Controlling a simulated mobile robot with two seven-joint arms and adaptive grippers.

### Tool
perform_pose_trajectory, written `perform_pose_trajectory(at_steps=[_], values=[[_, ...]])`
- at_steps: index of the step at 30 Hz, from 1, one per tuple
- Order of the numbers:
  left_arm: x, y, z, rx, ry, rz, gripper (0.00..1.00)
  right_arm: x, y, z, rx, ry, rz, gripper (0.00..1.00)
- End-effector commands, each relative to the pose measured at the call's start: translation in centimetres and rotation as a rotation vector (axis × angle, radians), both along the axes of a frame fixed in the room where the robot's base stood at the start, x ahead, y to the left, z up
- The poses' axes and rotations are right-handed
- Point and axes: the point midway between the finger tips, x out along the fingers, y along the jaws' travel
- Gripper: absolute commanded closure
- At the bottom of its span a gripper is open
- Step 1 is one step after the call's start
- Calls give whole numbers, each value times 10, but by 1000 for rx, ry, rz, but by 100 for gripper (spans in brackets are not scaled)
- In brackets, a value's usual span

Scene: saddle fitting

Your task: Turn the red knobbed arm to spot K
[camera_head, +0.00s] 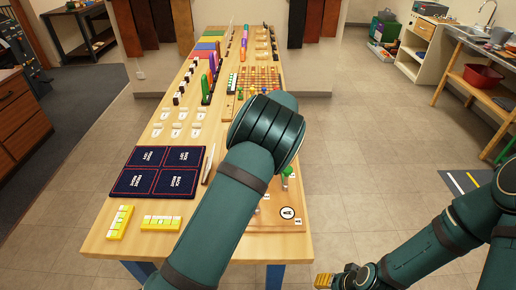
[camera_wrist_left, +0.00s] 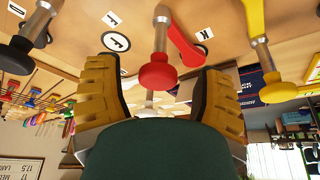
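In the left wrist view a red arm (camera_wrist_left: 183,42) is joined to a metal post with a round red knob (camera_wrist_left: 157,72). My left gripper (camera_wrist_left: 155,85) is open; its two yellow fingers stand apart on either side of the red knob, with visible gaps. I cannot tell how deep the knob sits between them. My right gripper (camera_head: 336,279) is low at the bottom, off the table.
A yellow knobbed arm (camera_wrist_left: 278,92) and a dark knob (camera_wrist_left: 15,57) flank the red one. In the head view a green knob (camera_head: 287,171) shows beside my left arm. Dark blue mats (camera_head: 158,170) and yellow blocks (camera_head: 160,223) lie on the table's left.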

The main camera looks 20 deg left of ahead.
Motion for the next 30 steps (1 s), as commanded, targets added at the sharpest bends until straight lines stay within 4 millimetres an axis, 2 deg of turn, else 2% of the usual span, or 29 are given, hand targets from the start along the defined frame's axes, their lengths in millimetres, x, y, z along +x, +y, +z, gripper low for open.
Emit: perform_pose_trajectory(at_steps=[11, 14, 24, 30], values=[[1, -3, 10, 0, -8, -4, 32, 0, 0, 0, 0, 0, 0, 53], [-2, -8, 23, 0, -9, -4, 32, 0, 0, 0, 0, 0, 0, 53], [-14, -30, 85, -1, -8, -3, 32, 0, 0, 0, 0, 0, 0, 53], [-19, -39, 107, 0, -5, -2, 32, 0, 0, 0, 0, 0, 0, 53]])
